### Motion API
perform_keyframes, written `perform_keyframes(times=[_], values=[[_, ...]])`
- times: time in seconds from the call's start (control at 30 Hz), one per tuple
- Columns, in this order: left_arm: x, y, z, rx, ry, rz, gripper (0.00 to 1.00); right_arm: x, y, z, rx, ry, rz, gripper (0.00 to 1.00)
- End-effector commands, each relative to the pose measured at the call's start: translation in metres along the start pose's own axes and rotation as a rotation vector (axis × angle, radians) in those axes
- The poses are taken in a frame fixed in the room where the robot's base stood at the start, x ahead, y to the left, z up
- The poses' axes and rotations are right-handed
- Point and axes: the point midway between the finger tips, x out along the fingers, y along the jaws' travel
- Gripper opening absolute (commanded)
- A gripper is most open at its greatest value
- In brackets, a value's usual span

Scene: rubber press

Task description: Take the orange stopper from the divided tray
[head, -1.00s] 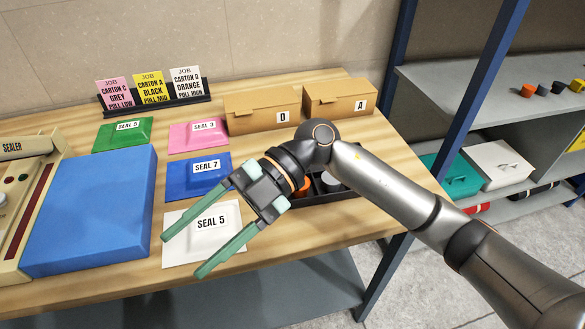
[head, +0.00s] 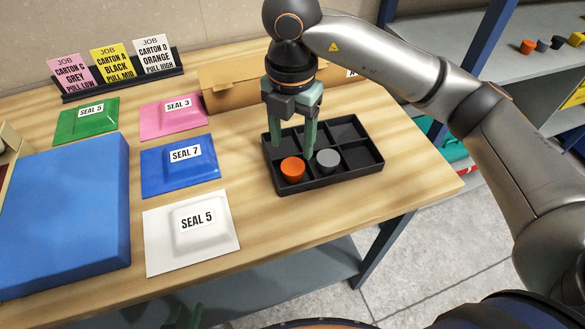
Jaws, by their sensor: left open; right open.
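The orange stopper (head: 292,170) sits in a front-left compartment of the black divided tray (head: 330,181) on the wooden table. A grey stopper (head: 328,160) sits in the compartment to its right. My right gripper (head: 292,150) points down over the tray, open and empty. Its fingertips show just behind and above the orange stopper, one toward each side, not around it. My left gripper (head: 186,317) shows only as dark green finger ends at the bottom edge, apart from the tray.
A carton (head: 225,90) stands behind the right gripper. Green, pink, blue and white seal packets (head: 190,228) lie left of the tray, beside a large blue block (head: 65,210). Job cards (head: 112,65) stand at the back. Bare table lies before the tray.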

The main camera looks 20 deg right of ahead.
Motion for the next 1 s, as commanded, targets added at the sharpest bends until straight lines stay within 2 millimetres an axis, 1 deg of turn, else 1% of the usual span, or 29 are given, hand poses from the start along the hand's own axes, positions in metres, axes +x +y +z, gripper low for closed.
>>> perform_keyframes(times=[0.03, 0.23, 0.4, 0.5, 0.6, 0.8, 0.87, 1.0], values=[[-0.001, 0.000, 0.000, 0.000, -0.001, 0.000, 0.50, 0.005, 0.000, 0.000, 0.000, 0.001, -0.001, 0.63], [-0.002, 0.000, -0.002, 0.000, -0.001, 0.000, 0.50, 0.019, -0.001, 0.000, -0.002, 0.002, 0.000, 0.63], [-0.005, 0.001, -0.005, 0.000, -0.001, 0.000, 0.50, 0.045, -0.003, 0.001, -0.002, 0.003, -0.002, 0.63], [-0.005, 0.001, -0.005, 0.000, -0.001, 0.000, 0.50, 0.057, -0.002, 0.001, -0.002, 0.002, 0.000, 0.63], [-0.005, 0.001, -0.005, 0.000, -0.001, 0.000, 0.50, 0.063, -0.002, 0.001, -0.002, 0.002, 0.001, 0.63], [-0.005, 0.001, -0.004, 0.000, -0.001, 0.000, 0.50, 0.064, -0.001, 0.001, -0.002, 0.001, 0.002, 0.63], [-0.005, 0.001, -0.004, -0.001, -0.001, 0.000, 0.50, 0.064, -0.001, 0.001, -0.002, 0.001, 0.002, 0.57], [-0.005, 0.001, -0.004, -0.001, -0.001, 0.000, 0.50, 0.064, -0.001, 0.001, -0.002, 0.001, 0.002, 0.41]])
